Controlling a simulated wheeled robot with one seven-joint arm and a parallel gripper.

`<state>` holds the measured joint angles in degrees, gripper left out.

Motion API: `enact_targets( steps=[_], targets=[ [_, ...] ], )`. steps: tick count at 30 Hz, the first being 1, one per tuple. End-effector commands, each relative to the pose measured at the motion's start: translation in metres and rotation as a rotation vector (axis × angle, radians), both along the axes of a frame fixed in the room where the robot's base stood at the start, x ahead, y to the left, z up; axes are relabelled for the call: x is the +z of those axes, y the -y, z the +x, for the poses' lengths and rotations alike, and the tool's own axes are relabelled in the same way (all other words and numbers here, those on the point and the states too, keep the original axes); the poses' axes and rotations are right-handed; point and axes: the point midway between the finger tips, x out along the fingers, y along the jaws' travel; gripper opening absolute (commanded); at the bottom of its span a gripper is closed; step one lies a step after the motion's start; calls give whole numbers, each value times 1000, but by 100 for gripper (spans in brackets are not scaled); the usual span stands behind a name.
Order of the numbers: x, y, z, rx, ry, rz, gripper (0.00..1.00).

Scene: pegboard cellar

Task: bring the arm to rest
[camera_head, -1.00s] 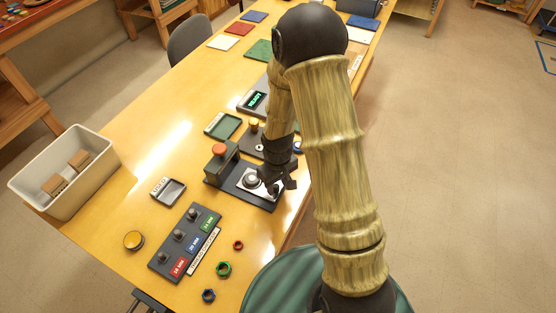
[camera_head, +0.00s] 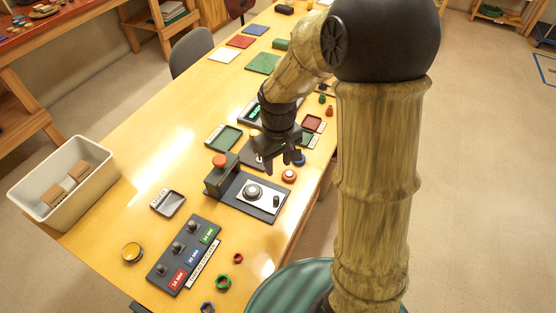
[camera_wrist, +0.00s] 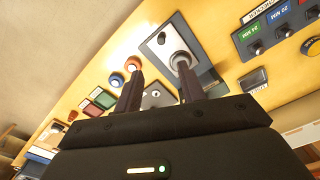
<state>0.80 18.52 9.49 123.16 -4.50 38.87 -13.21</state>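My gripper (camera_head: 283,158) is raised above the yellow table (camera_head: 140,175), over the area behind the black press-like device (camera_head: 262,196) with a light plate and a grey round part. In the wrist view my gripper (camera_wrist: 158,92) has its two dark fingers spread apart, with nothing seen between them but table and device below. The gripper touches nothing that I can see. My arm, with its wood-patterned links, rises at the right of the head view and bends over the table.
A white bin (camera_head: 62,185) with brown blocks stands at the left table edge. A grey chair (camera_head: 191,52) is behind.

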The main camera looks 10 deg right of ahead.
Motion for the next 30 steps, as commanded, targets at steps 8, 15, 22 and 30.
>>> enact_targets(
  steps=[8, 15, 22, 30],
  targets=[
    [2, 1, 0, -1, 0, 0, 40],
    [2, 0, 0, 0, 0, 0, 40],
    [7, 10, -16, -72, 41, 0, 40],
    [17, 41, -74, -350, 188, 30, 40]
  ],
)
